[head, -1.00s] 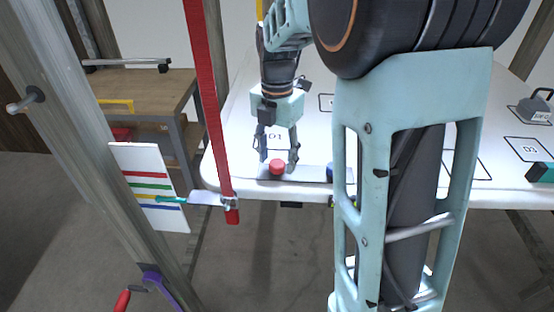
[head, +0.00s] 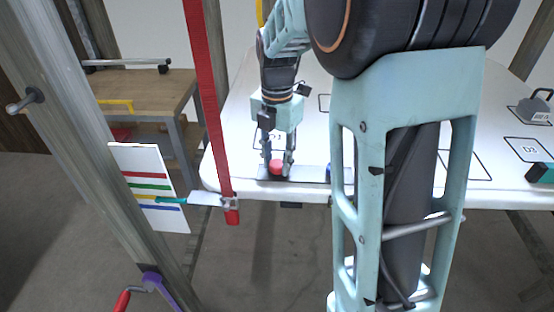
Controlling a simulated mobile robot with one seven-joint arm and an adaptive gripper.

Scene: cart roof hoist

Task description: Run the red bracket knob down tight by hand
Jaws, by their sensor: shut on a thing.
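The red bracket knob (head: 276,167) sits on a grey bracket strip (head: 305,173) along the front edge of the white table. My gripper (head: 277,164) points down from above, with one finger on each side of the knob. The fingers are shut on the knob, which stays at the strip. The knob's underside and any thread are hidden. A blue knob at the strip's right is mostly hidden behind my arm (head: 405,180).
A red strap (head: 208,100) hangs left of the gripper, its end by the table edge. A striped white board (head: 150,187) and a post with a red-handled crank (head: 123,300) stand left. A grey weight (head: 535,107) and teal block (head: 541,172) lie right.

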